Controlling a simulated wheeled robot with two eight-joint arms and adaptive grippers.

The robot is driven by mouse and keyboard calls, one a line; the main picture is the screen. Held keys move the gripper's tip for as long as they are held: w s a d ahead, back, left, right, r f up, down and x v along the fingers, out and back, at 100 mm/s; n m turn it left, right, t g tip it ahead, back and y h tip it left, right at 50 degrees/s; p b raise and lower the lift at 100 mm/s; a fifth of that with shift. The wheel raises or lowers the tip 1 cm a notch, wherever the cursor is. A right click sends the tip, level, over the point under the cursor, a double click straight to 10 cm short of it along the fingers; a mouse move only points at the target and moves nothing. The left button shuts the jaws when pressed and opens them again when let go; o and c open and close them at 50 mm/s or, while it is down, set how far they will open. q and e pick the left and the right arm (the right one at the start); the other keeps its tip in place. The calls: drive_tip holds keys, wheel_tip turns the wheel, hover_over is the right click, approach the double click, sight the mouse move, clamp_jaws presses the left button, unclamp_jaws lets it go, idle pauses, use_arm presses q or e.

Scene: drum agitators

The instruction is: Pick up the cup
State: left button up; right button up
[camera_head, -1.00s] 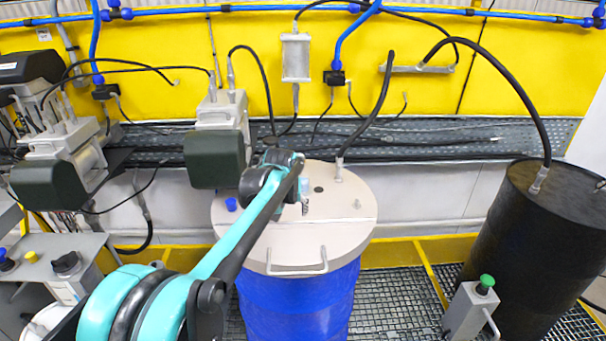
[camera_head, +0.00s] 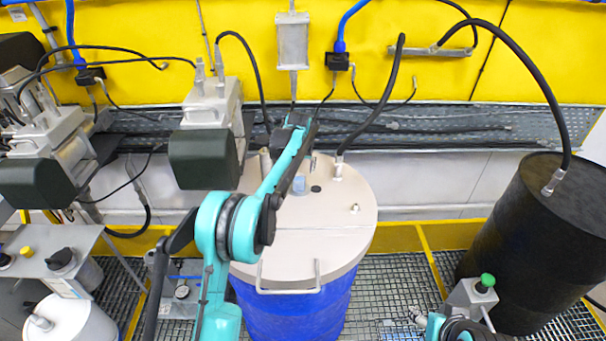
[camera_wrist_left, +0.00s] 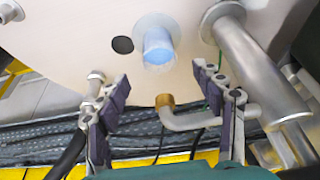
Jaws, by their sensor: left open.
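The cup (camera_head: 299,186) is small, pale blue and translucent. It stands on the beige lid (camera_head: 330,245) of the blue drum (camera_head: 300,310), just right of my left arm in the head view. In the left wrist view the cup (camera_wrist_left: 157,47) is near the top centre, beside a dark hole in the lid. My left gripper (camera_wrist_left: 165,92) is open and empty, its two fingers spread wide. The cup appears ahead of the fingers and between their lines, not touched. In the head view my left arm largely hides this gripper.
A thick silver pipe (camera_wrist_left: 255,80) and a bent pipe with a brass end (camera_wrist_left: 190,120) lie close to the fingers. A black hose (camera_head: 375,115) rises from the lid. A black drum (camera_head: 535,240) stands right. The lid's front is mostly clear.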

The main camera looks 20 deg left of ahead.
sight(299, 177)
use_arm(q)
drive_tip(key=p+x, duration=0.1)
drive_tip(key=x, duration=0.6)
drive_tip(key=shift+f, duration=0.1)
drive_tip(key=c, duration=1.4)
